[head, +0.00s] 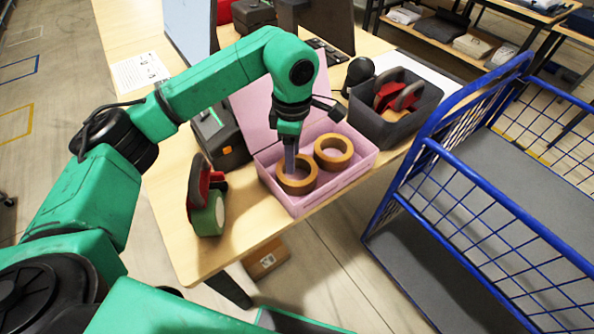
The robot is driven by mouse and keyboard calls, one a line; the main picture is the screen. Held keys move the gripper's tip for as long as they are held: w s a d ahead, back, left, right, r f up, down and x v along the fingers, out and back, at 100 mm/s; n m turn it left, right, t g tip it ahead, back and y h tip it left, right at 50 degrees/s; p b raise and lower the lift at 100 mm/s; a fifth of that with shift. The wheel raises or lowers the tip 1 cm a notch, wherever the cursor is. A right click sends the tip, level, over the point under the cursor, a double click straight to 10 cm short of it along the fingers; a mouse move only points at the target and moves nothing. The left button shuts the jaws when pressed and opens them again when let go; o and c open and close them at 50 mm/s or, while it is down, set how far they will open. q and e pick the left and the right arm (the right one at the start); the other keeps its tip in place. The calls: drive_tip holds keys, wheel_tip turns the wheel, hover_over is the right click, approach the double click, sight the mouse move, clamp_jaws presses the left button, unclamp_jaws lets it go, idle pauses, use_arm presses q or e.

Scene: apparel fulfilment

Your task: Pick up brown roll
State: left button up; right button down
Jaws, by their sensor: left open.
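Two brown rolls lie in an open pink box (327,187) on the table. The left brown roll (297,185) is nearer the table's front edge. The right brown roll (334,152) lies just behind and to the right of it. My left gripper (290,172) points down into the box at the left roll, with its fingers at the roll's inner hole and back rim. I cannot tell whether the fingers touch the roll. The gripper is open, and part of the roll's back rim is hidden by it. My right gripper is not in view.
A red tape dispenser with a green roll (208,215) stands left of the box. A dark grey bin (396,125) with red items stands to its right. The box's raised lid (255,107) is behind my gripper. A blue wire cart (480,190) stands at the right.

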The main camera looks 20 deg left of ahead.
sight(293, 184)
use_arm(q)
drive_tip(key=f+p, duration=0.1)
drive_tip(key=f, duration=0.5)
drive_tip(key=s+f+p, duration=0.1)
drive_tip(key=f, duration=0.2)
drive_tip(key=shift+d+f+p, duration=0.1)
drive_tip(key=shift+f+p, duration=0.15)
drive_tip(key=shift+p, duration=0.05)
drive_tip(key=shift+w+f, duration=0.1)
drive_tip(key=shift+f, duration=0.45)
clamp_jaws()
